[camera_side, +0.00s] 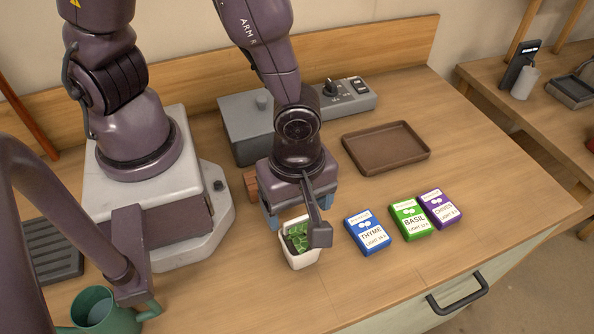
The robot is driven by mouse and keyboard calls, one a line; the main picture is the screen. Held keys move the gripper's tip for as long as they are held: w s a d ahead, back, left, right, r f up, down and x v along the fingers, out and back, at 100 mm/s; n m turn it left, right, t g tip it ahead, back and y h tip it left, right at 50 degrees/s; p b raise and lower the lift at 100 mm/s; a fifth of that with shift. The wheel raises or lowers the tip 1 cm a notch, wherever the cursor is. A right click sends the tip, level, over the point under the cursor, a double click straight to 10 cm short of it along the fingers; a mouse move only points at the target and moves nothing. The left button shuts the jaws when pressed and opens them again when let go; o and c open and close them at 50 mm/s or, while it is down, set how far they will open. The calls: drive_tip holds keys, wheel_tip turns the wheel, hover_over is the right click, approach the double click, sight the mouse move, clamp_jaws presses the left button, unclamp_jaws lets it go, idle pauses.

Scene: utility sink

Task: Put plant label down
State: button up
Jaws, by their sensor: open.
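My gripper (298,208) points down at the middle of the bench, with its blue fingers spread apart. A dark part of my gripper covers the pot's right side. I cannot make out a separate plant label; one may be hidden by my gripper or the leaves. No held object shows between the fingers.
Blue thyme (367,235), green basil (410,219) and purple chives (440,208) boxes lie right of the pot. A brown tray (428,152) is behind them. A grey control box (240,130) stands at the back. A green watering can (112,318) is front left. The right bench end is clear.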

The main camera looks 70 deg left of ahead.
drive_tip(key=w+a+r+m+t+h, duration=0.1)
drive_tip(key=a+r+m, duration=0.25)
drive_tip(key=r, duration=0.45)
drive_tip(key=w+a+r+m+t+h, duration=0.1)
drive_tip(key=w+a+r+m, duration=0.15)
drive_tip(key=r+m, duration=0.45)
drive_tip(key=s+a+r+m+t+y, duration=0.2)
drive_tip(key=s+a+r+m+t, duration=0.1)
drive_tip(key=a+r+m, duration=0.5)
drive_tip(key=shift+s+a+r+t, duration=0.3)
drive_tip(key=shift+a+r, duration=0.2)
drive_tip(key=shift+r, duration=0.15)
